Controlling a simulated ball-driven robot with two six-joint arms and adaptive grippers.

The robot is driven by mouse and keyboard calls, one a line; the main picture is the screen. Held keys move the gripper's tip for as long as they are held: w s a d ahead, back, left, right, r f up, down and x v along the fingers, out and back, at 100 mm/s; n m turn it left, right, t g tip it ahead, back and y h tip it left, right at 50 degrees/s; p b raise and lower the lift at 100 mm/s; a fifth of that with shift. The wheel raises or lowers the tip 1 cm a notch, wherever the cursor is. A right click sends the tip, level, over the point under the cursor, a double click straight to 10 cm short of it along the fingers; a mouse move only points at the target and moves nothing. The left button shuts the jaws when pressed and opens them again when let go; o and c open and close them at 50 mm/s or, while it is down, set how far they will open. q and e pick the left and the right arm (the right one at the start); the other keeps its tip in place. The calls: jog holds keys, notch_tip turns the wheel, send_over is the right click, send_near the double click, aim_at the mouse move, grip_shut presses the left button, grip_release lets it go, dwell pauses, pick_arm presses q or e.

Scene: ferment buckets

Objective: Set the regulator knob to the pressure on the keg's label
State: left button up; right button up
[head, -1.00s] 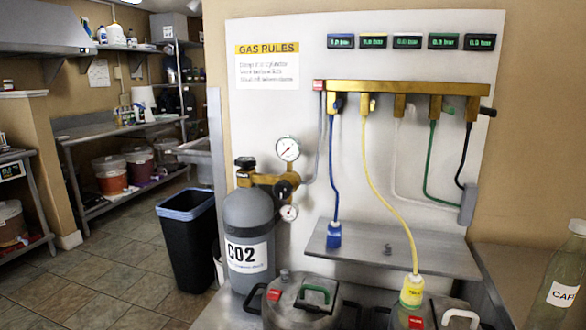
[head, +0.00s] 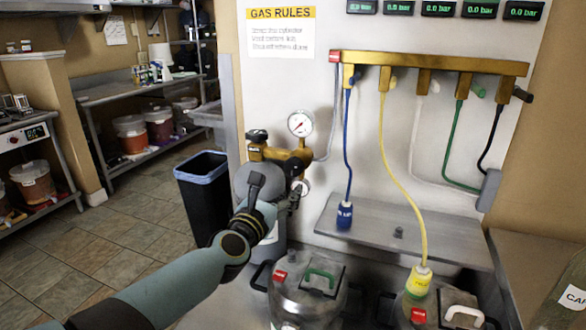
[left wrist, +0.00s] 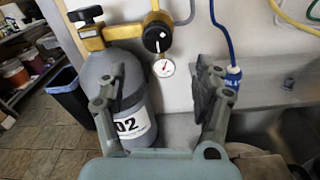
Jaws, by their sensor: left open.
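The brass regulator (head: 262,153) sits on the grey CO2 cylinder. Its black knob (head: 294,166) also shows in the left wrist view (left wrist: 157,39), above the small lower gauge (left wrist: 163,68). My left gripper (head: 276,190) is open and empty in front of the cylinder, just below the knob. In the left wrist view its fingers (left wrist: 160,78) stand apart, with the knob beyond and above them. A keg (head: 300,300) with a green handle stands below; its white label is mostly cut off at the bottom edge. A second keg (head: 432,312) stands at right. My right gripper is not in view.
A larger gauge (head: 300,124) sits above the knob. A brass manifold (head: 430,64) with coloured hoses is on the wall panel. Displays (head: 441,8) above it read 0.0 bar where legible. A steel shelf (head: 440,246) juts out at right; a black bin (head: 203,195) stands at left.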

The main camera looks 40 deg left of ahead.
aim_at(292, 170)
pick_arm(q)
jog(key=b+x, duration=0.2)
jog(key=x, duration=0.8)
jog(key=shift+w+a, duration=0.25)
jog(key=shift+w, duration=0.05)
jog(key=c, duration=1.2)
